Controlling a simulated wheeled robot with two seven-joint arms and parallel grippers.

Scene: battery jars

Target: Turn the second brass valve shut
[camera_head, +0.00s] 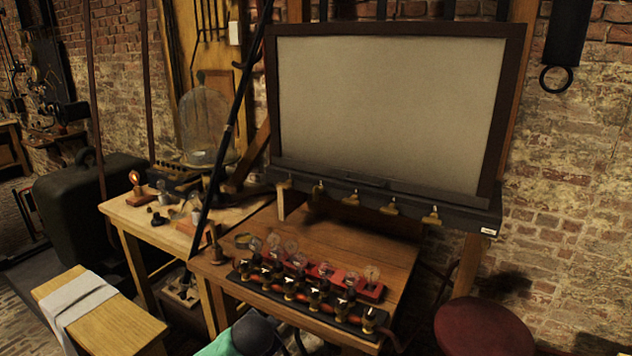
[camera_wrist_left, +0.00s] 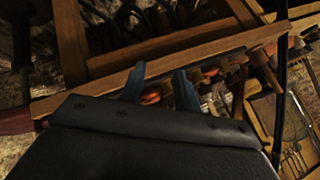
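Several small brass valves line the dark rail (camera_head: 370,201) under the large framed board. The second from the left is a brass valve (camera_head: 319,190); its handle is too small to read as open or shut. Further brass fittings with pale tops stand along a black strip (camera_head: 345,323) on the wooden table, so I cannot tell for certain which row is meant. My left gripper (camera_wrist_left: 160,84) shows two blue fingers apart in the left wrist view, with no object visibly held. I cannot make it out in the head view. My right gripper is not in view.
The board (camera_head: 390,110) stands behind the wooden table (camera_head: 345,238). Red-based glass bulbs (camera_head: 326,270) stand behind the black strip. A side table at left holds a glass dome (camera_head: 205,125) and a lit bulb (camera_head: 135,178). A red stool (camera_head: 485,325) stands at front right.

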